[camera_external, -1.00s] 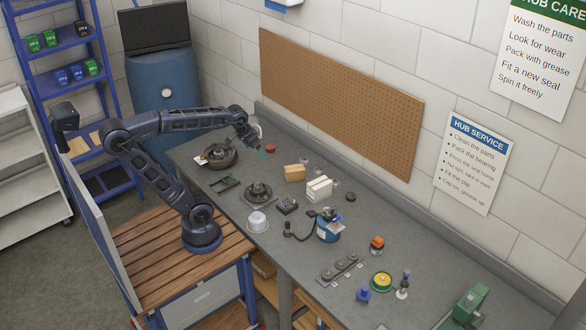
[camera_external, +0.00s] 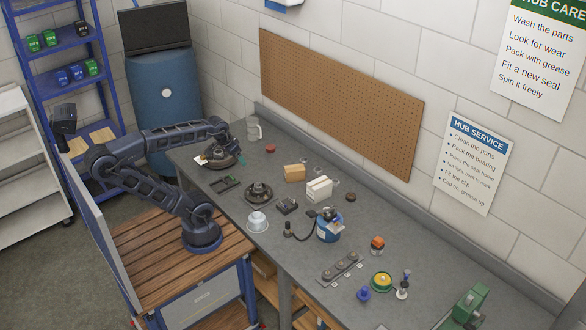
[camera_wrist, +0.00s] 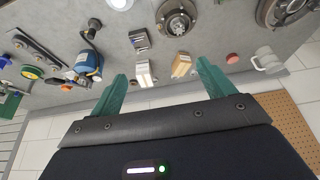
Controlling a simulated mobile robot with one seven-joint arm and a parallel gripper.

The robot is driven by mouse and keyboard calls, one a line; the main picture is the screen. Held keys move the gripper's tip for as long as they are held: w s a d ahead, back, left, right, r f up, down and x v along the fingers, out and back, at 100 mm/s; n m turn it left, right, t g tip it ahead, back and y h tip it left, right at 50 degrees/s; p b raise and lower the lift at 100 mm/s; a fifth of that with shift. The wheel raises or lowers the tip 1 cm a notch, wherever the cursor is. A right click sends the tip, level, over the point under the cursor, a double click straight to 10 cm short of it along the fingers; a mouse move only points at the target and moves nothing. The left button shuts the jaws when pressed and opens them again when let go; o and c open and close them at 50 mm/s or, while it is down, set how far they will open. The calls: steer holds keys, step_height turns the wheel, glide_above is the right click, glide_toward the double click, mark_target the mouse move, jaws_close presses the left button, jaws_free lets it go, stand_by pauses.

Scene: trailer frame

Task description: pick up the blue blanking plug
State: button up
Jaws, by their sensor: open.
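The blue blanking plug (camera_external: 363,294) stands on the grey bench near its front edge in the external view, left of the yellow-green round part. A small blue shape at the left edge of the wrist view (camera_wrist: 4,61) appears to be the same plug. My gripper (camera_external: 241,160) is over the far left end of the bench, well away from the plug. In the wrist view my gripper (camera_wrist: 162,67) has its two teal fingers spread wide, with nothing held between them.
Between gripper and plug stand a bearing hub (camera_external: 259,192), a tan block (camera_external: 295,173), a white box (camera_external: 319,188), a blue can (camera_external: 328,228) and a parts strip (camera_external: 341,267). A mug (camera_external: 254,130) stands by the wall. A green machine (camera_external: 467,307) is at right.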

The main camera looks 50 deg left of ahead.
steer(key=w+d+m+h, duration=0.2)
steer(key=w+d+m, duration=0.4)
steer(key=w+d, duration=1.45)
steer(key=m+g+h, duration=0.2)
steer(key=m+g, duration=0.1)
steer(key=m, duration=0.6)
glide_above(366, 295)
steer(key=s+a, duration=0.1)
steer(key=a, duration=0.3)
step_height(366, 295, down, 25)
steer(key=shift+x, duration=5.1)
steer(key=c, duration=1.1)
steer(key=shift+r, duration=0.15)
